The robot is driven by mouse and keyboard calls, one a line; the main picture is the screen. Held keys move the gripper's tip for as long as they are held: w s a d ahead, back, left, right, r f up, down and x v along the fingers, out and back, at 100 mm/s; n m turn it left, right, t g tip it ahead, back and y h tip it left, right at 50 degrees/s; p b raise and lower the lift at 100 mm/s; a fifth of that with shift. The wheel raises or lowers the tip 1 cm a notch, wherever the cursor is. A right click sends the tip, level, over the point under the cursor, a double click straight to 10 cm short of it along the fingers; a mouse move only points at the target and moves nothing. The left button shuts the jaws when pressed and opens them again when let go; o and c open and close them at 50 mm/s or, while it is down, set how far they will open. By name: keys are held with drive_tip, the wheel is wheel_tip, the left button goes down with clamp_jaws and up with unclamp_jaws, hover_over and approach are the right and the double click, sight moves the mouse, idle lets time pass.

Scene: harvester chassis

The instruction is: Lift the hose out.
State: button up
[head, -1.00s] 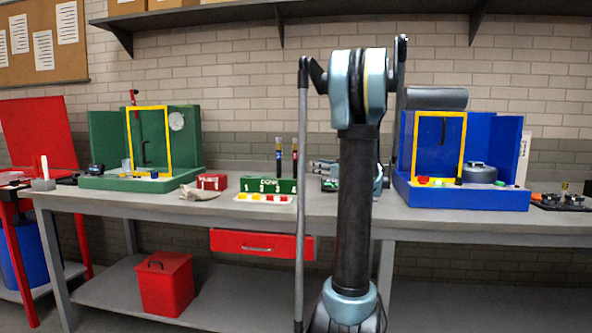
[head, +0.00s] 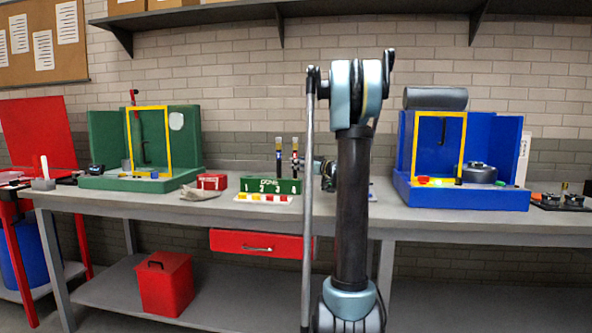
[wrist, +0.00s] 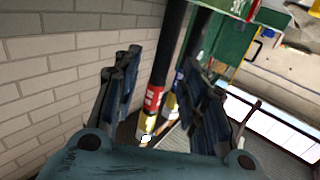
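Two upright black hoses stand at the green numbered rack, one with a red band near its end (head: 295,158) and one with a blue band (head: 279,158). Which one the task means is not shown. In the wrist view, the red-banded hose (wrist: 153,95) passes between my finger pairs, with the blue-banded hose (wrist: 178,82) just behind it. My gripper (wrist: 164,66) is open, with gaps visible beside the hose. In the head view my gripper (head: 303,162) is beside the red-banded hose, partly hidden by my arm.
The green rack (head: 262,184) stands on the grey workbench (head: 335,225), with colored pieces along its front. A red box (head: 211,181) is left of it. A green booth (head: 103,140) and a blue booth (head: 508,150) stand further out. The brick wall (wrist: 45,75) is close beside my gripper.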

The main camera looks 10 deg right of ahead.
drive_tip(key=x, duration=0.2)
drive_tip(key=shift+w+a, duration=0.2)
drive_tip(key=shift+w, duration=0.1)
clamp_jaws()
